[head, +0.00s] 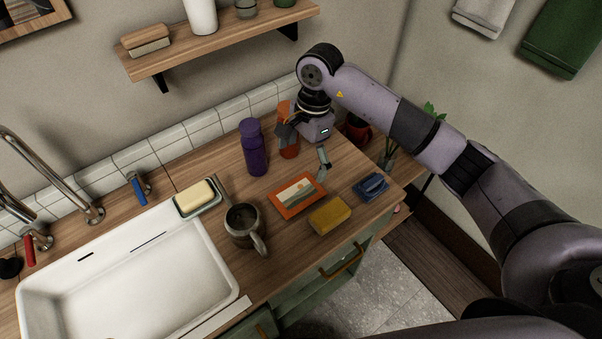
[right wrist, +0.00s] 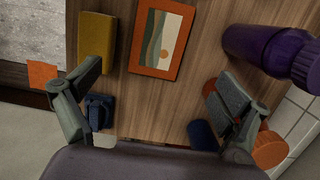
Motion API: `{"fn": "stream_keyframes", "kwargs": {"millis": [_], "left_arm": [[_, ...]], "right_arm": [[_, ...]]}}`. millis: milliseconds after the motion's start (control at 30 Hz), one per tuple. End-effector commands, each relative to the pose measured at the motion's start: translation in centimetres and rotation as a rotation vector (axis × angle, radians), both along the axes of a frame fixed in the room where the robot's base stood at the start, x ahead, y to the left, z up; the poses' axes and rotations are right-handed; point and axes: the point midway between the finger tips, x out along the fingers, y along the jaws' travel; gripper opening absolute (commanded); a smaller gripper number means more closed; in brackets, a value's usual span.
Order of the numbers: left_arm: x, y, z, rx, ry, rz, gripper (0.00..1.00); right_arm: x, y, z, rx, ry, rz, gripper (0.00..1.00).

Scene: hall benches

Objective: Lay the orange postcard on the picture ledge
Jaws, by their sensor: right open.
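The orange postcard (head: 298,195), orange-bordered with a green and cream landscape, lies flat on the wooden counter near its right end. It also shows whole in the right wrist view (right wrist: 162,38). My right gripper (head: 304,150) is open and empty above the counter, behind the postcard in the head view. Its fingers are spread in the right wrist view (right wrist: 160,88), with the postcard beyond the gap between them, untouched. A wooden wall shelf (head: 225,41), which looks like the picture ledge, is at upper left. My left gripper is not in view.
Around the postcard are a purple bottle (head: 253,147), a mug (head: 243,226), a yellow sponge-like block (head: 329,215) and a dark blue item (head: 371,186). An orange cylinder (head: 288,142) stands close by my right gripper. The shelf holds a brown block (head: 146,40) and a white vessel (head: 201,17).

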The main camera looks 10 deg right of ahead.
Motion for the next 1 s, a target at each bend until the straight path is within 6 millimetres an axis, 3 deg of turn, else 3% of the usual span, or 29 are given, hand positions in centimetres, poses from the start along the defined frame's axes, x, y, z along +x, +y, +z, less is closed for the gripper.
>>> {"fn": "stream_keyframes", "kwargs": {"millis": [133,333,500,767,1000], "left_arm": [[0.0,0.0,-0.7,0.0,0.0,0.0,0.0],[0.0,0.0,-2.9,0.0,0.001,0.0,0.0],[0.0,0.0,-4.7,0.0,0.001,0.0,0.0],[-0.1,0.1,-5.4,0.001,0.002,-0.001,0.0],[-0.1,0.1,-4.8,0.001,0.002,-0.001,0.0]], "right_arm": [[-0.1,0.9,0.9,-0.017,-0.004,0.01,0.85],[-1.1,5.7,2.4,-0.164,-0.043,0.047,0.85],[-2.3,8.1,3.7,-0.356,-0.124,0.037,0.85],[-2.9,8.5,4.4,-0.504,-0.206,0.0,0.85],[-2.4,7.1,0.7,-0.504,-0.199,-0.003,0.85]]}}
